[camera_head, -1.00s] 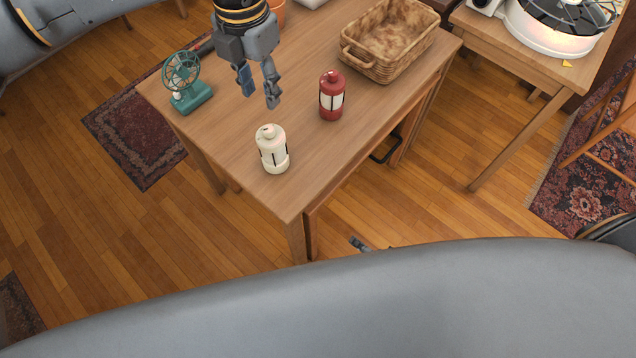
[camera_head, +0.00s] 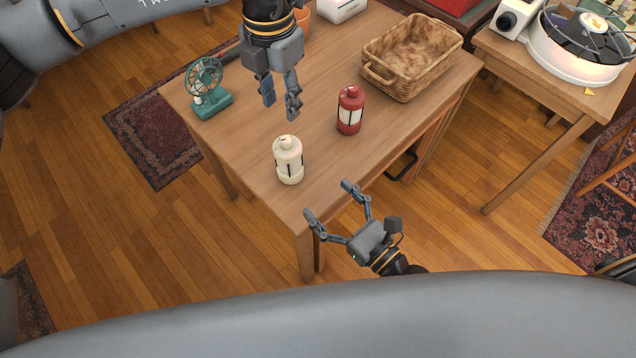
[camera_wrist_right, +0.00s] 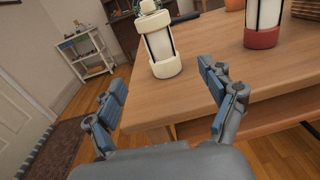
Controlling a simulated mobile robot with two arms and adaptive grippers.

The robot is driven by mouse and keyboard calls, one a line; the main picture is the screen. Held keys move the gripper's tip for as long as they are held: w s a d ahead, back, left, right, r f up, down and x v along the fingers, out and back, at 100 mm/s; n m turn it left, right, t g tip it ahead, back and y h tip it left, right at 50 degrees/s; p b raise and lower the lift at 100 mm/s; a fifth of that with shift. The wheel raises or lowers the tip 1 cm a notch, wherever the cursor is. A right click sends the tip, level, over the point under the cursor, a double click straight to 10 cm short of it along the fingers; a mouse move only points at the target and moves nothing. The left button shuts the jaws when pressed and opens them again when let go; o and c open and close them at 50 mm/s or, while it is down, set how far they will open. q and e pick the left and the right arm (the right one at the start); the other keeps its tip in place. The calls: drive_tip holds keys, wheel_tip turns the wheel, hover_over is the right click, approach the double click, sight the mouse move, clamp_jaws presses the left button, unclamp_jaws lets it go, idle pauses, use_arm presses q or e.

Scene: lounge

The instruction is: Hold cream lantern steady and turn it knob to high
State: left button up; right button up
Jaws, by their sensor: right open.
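The cream lantern (camera_head: 288,160) stands upright near the front corner of the wooden table. It also shows in the right wrist view (camera_wrist_right: 160,45), beyond my open fingers. My left gripper (camera_head: 281,108) hangs above the table just behind the lantern, fingers pointing down and apart, with nothing between them. My right gripper (camera_head: 328,201) is open and empty at the table's front edge, in front of the lantern and not touching it; its fingers also show in the right wrist view (camera_wrist_right: 163,105). The lantern's knob cannot be made out clearly.
A red lantern (camera_head: 350,110) stands right of the cream one. A wicker basket (camera_head: 378,74) lies behind it. A teal fan (camera_head: 213,104) stands at the table's left edge. The wooden table (camera_head: 240,140) has bare space left of the cream lantern.

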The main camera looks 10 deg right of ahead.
sight(288, 159)
drive_tip(key=x, duration=1.3)
drive_tip(key=shift+w, duration=0.2)
